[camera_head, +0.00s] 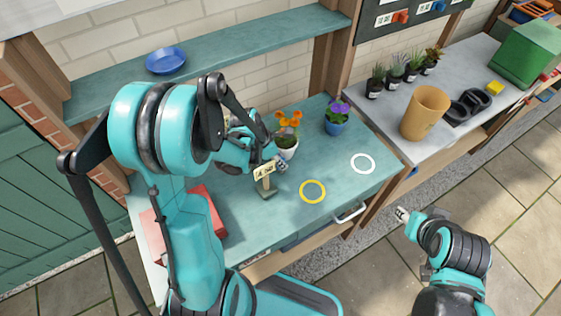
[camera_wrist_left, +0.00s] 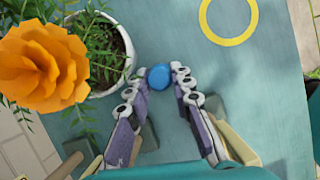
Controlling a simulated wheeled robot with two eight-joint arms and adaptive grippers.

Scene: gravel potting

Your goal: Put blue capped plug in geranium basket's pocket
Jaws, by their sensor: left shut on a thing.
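The blue capped plug (camera_wrist_left: 159,77) shows in the left wrist view as a round blue cap between the fingertips of my left gripper (camera_wrist_left: 161,80). That gripper is shut on it, beside the rim of a white pot with orange flowers (camera_wrist_left: 45,65). In the head view the left gripper (camera_head: 281,163) is just below the orange-flowered white pot (camera_head: 286,153), near a small sign on a stand (camera_head: 265,172). No pocket is clear, and I cannot tell whether this pot is the geranium basket. My right gripper (camera_head: 402,214) is off the bench's front right; its jaw state is unclear.
A blue pot with purple flowers (camera_head: 336,125) stands behind. A yellow ring (camera_head: 312,191) and a white ring (camera_head: 363,163) mark clear bench top. A tan pot (camera_head: 425,113), black tray (camera_head: 468,107) and several small plants stand on the right counter. A blue saucer (camera_head: 166,61) is on the shelf.

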